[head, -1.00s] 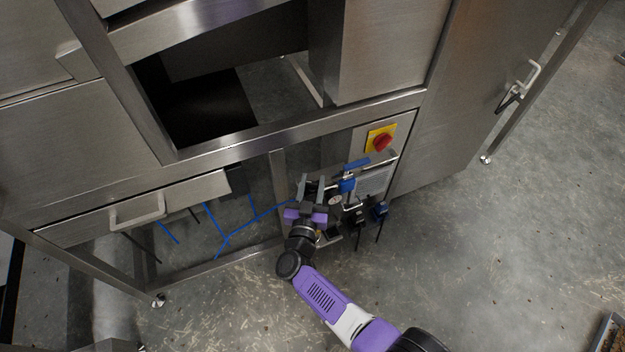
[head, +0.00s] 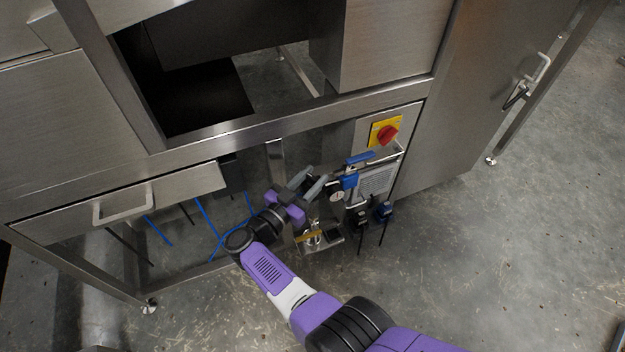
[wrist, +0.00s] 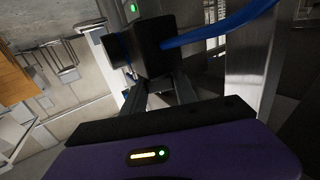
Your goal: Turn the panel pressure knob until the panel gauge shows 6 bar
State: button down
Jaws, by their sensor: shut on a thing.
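My gripper (head: 311,181) reaches in from the lower left to the air fittings on the machine's front, fingers pointing up and right. In the wrist view its fingers (wrist: 161,92) are closed on a black block (wrist: 152,46), which looks like the panel pressure knob; a blue hose (wrist: 222,28) runs off beside it. In the head view the knob is hidden at the fingers. A small round pale dial, apparently the panel gauge (head: 337,197), sits just right of the gripper. Its needle and numbers are too small to read.
A blue fitting (head: 349,182) is close to the fingers' right. A red switch on a yellow plate (head: 385,131) is above right. A steel frame bar (head: 275,160) stands close on the left, and a drawer handle (head: 124,203) is further left. The floor at right is clear.

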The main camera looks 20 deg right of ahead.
jog(key=c, duration=1)
grip_release()
jog(key=shift+o, duration=0.2)
jog(key=v, duration=0.7)
jog(key=shift+s+a+p, duration=0.2)
jog(key=shift+a+p, duration=0.05)
jog(key=shift+p, duration=0.05)
jog(key=shift+a, duration=0.1)
